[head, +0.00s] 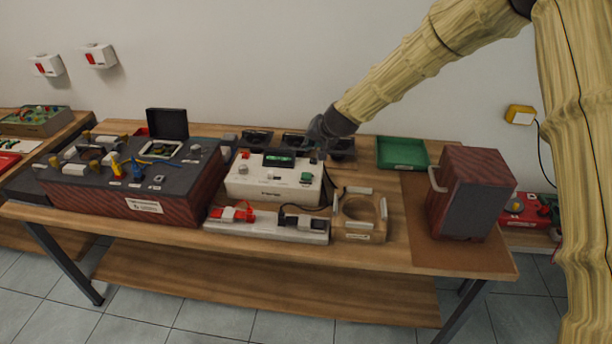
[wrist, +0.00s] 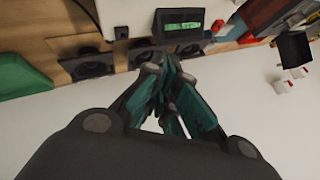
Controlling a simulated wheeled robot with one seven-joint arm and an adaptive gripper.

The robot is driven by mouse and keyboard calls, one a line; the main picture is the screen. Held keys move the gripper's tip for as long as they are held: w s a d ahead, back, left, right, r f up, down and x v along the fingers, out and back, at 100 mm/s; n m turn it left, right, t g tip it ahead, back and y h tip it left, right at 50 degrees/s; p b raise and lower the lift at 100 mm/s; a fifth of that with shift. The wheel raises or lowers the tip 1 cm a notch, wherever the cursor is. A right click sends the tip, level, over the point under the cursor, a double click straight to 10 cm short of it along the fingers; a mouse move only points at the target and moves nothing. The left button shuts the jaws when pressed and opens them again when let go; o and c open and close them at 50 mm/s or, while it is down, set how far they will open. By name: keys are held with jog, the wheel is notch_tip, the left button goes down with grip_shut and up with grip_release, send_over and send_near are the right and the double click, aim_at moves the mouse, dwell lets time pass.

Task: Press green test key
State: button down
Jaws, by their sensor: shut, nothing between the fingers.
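The white tester box (head: 265,190) stands in the middle of the bench, with a lit green display (head: 279,160) at its back. Its green key (head: 306,177) is on the right part of the top. My gripper (head: 317,154) is shut and empty, above the back right edge of the box, behind the green key and apart from it. In the wrist view my closed fingers (wrist: 160,66) point toward the box's back edge, just beside the display (wrist: 183,25). The green key cannot be made out in the wrist view.
A dark red-sided console (head: 135,190) stands left of the box. A power strip (head: 265,226) and a wooden ring holder (head: 360,215) lie in front. A speaker-like wooden box (head: 470,193) and a green tray (head: 402,153) are to the right. Black units (head: 257,140) line the back.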

aim_at(309, 174)
jog(key=shift+f+b, duration=2.6)
jog(key=shift+f, duration=1.65)
jog(key=shift+f, duration=0.1)
jog(key=shift+f, duration=0.35)
jog(key=shift+f+b, duration=0.45)
jog(key=shift+f, duration=0.1)
jog(key=shift+r, duration=0.1)
jog(key=shift+r+p, duration=0.65)
jog(key=shift+r, duration=0.35)
jog(key=shift+r+p, duration=1.65)
jog(key=shift+r, duration=0.75)
